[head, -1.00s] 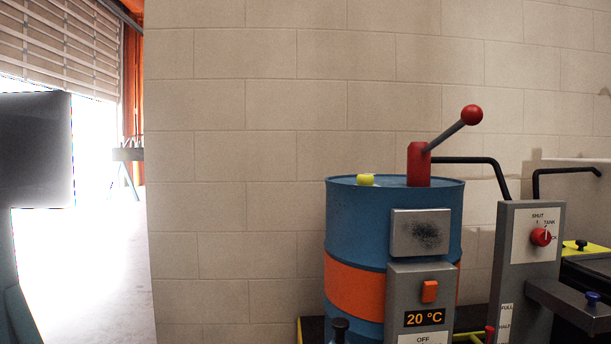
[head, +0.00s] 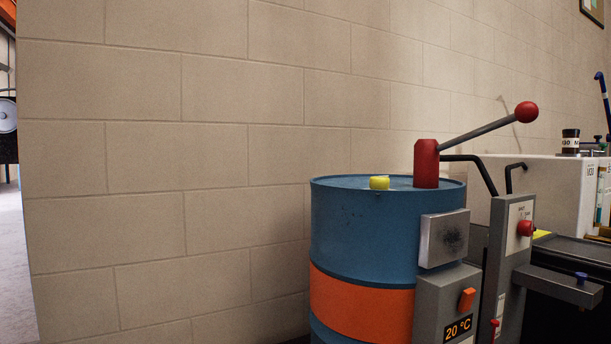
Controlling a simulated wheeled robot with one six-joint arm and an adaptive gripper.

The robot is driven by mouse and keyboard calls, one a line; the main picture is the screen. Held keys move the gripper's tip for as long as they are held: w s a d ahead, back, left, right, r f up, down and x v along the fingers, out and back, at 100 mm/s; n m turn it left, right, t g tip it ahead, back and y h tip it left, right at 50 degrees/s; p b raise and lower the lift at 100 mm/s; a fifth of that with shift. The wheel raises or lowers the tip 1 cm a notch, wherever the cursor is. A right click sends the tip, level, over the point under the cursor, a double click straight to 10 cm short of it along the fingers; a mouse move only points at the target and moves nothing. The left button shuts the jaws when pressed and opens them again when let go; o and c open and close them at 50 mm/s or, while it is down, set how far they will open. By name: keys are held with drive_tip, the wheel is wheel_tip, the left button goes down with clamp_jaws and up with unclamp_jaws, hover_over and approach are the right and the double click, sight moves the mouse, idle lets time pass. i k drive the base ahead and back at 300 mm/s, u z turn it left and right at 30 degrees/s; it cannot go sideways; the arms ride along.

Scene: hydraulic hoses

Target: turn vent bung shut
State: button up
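A small yellow bung (head: 380,183) sits on the top of the blue drum (head: 350,225), left of the red pump body. It looks like the vent bung, but I cannot tell how far it is turned. The drum has an orange band around it. My gripper is not in the head view.
A red pump (head: 426,163) with a long lever ending in a red ball (head: 526,112) rises from the drum top. A grey control post with a 20 °C display (head: 458,328) stands before the drum. A panel with a red knob (head: 525,228) is at the right. The block wall is behind.

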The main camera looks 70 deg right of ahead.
sight(379, 182)
drive_tip(key=z, duration=0.05)
drive_tip(key=i, duration=0.55)
drive_tip(key=z, duration=2.7)
